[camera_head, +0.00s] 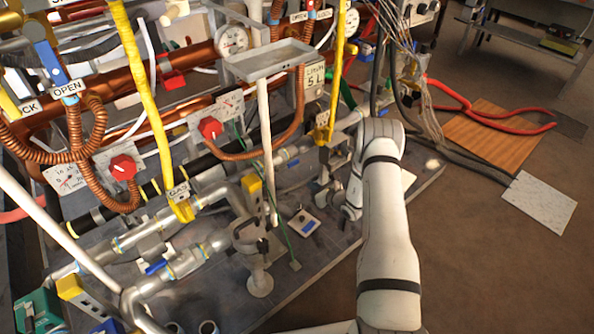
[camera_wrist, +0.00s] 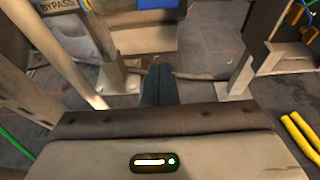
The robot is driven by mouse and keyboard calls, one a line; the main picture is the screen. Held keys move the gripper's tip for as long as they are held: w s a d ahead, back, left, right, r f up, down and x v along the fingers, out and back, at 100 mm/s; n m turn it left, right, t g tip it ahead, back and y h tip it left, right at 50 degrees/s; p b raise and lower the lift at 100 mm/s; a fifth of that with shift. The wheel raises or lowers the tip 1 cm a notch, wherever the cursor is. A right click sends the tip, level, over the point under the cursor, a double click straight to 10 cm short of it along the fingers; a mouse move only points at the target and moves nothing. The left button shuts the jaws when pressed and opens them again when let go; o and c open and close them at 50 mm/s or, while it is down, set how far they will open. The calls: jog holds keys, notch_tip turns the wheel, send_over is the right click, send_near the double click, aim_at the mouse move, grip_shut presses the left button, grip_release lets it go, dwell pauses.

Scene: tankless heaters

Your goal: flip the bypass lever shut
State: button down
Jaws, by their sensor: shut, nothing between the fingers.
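A BYPASS label (camera_wrist: 58,5) shows at the top left edge of the wrist view. A blue part (camera_wrist: 157,5) is at the top middle of that view, cut off by the frame edge; I cannot tell if it is the bypass lever. My gripper (camera_wrist: 157,72) is shut and empty, its dark fingers together over the grey floor plate, apart from the label and the blue part. In the head view my gripper (camera_head: 347,210) is low beside the pipes, partly hidden by my arm. I cannot make out the bypass lever for certain in the head view.
Metal posts flank my fingers, one at the left (camera_wrist: 112,75) and one at the right (camera_wrist: 240,75). In the head view, red knobs (camera_head: 210,128), a gas-tagged yellow lever (camera_head: 183,210) and copper hoses (camera_head: 75,130) crowd the left. Open floor (camera_head: 480,270) lies at the right.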

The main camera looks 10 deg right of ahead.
aim_at(293, 163)
jog(key=b+x, duration=0.4)
jog(key=x, duration=0.6)
jog(key=shift+r, duration=2.1)
